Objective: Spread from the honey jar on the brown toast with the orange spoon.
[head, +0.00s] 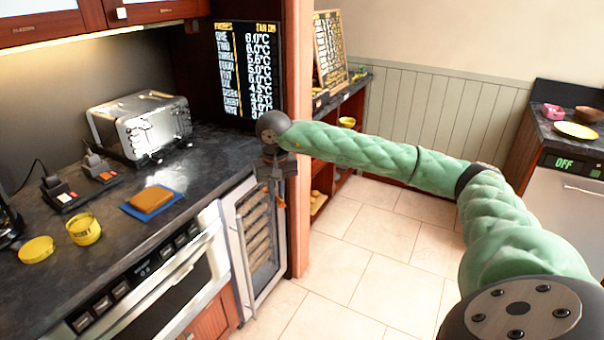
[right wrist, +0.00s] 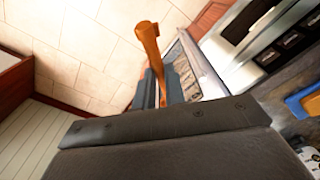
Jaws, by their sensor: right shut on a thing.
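The honey jar (head: 83,230) stands open and upright on the dark counter at the left, a yellow glass with a label. The brown toast (head: 152,198) lies flat on a blue board (head: 132,211); an edge of the toast (right wrist: 313,106) also shows at the right of the right wrist view. My right gripper (head: 280,186) is right of the toast, in front of the wine cooler. It is shut on the orange spoon (right wrist: 150,45), which hangs above the floor, apart from jar and toast. My left gripper is not in view.
A yellow lid (head: 36,249) lies left of the jar. A silver toaster (head: 140,122) and dark switch-like devices (head: 64,192) stand farther back. A wine cooler (head: 256,235) and oven (head: 165,275) are under the counter. The tiled floor (head: 370,270) is clear.

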